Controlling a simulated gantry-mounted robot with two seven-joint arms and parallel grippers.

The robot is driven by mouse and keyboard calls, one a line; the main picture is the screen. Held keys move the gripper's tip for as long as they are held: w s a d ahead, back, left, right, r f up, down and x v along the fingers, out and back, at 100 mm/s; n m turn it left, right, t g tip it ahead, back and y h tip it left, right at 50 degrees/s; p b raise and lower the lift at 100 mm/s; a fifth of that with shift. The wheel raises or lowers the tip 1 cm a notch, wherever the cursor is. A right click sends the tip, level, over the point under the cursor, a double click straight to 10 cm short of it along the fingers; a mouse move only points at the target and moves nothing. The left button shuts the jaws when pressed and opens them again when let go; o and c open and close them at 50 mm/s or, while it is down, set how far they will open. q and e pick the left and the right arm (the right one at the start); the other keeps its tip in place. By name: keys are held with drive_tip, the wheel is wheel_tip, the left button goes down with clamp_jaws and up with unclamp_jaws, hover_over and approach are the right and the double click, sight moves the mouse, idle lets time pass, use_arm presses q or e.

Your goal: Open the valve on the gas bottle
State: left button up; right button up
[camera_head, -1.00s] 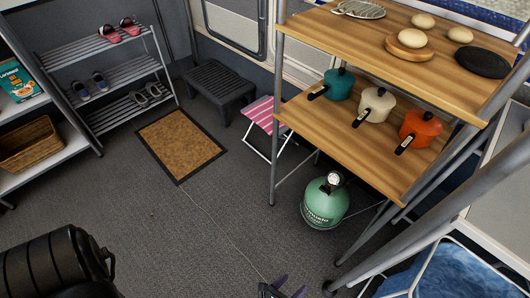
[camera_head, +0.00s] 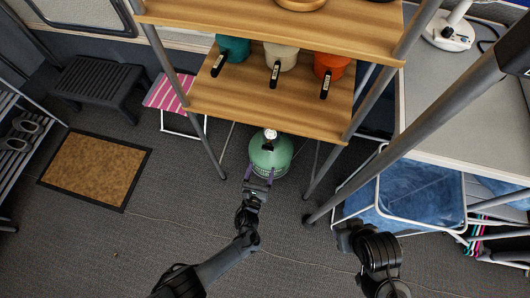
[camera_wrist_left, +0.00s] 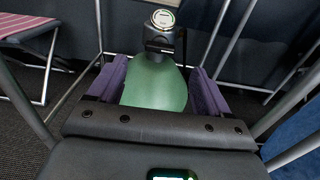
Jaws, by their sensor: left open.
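The green gas bottle (camera_head: 275,157) stands on the floor under the wooden shelf. A round white gauge (camera_head: 270,134) sits on its top. In the left wrist view the bottle (camera_wrist_left: 155,88) is straight ahead, with a black valve fitting (camera_wrist_left: 163,42) below the gauge (camera_wrist_left: 163,19). My left gripper (camera_head: 260,175) is open, with its purple fingers pointing at the bottle from the near side. In the wrist view the left gripper (camera_wrist_left: 160,88) has its fingers spread, one to each side of the bottle's green body in the picture. Contact with the bottle cannot be told.
The wooden shelf (camera_head: 255,108) with several pots overhangs the bottle, and its grey metal legs stand on both sides. A pink striped stool (camera_head: 165,93) is left of it. A blue-cushioned chair (camera_head: 420,190) is at the right. The floor in front is clear.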

sight(267, 150)
use_arm(q)
drive_tip(key=b+x, duration=0.2)
drive_tip(key=x, duration=0.1)
drive_tip(key=b+x, duration=0.1)
drive_tip(key=x, duration=0.3)
drive_tip(key=shift+w+d+f+b, duration=0.15)
drive_tip(key=shift+f+b, duration=0.05)
drive_tip(key=shift+b, duration=0.15)
drive_tip(key=shift+w+r, duration=0.15)
drive_tip(key=shift+w, duration=0.4)
drive_tip(key=shift+s, duration=0.15)
drive_tip(key=shift+c, duration=0.5)
drive_tip(key=c, duration=0.9)
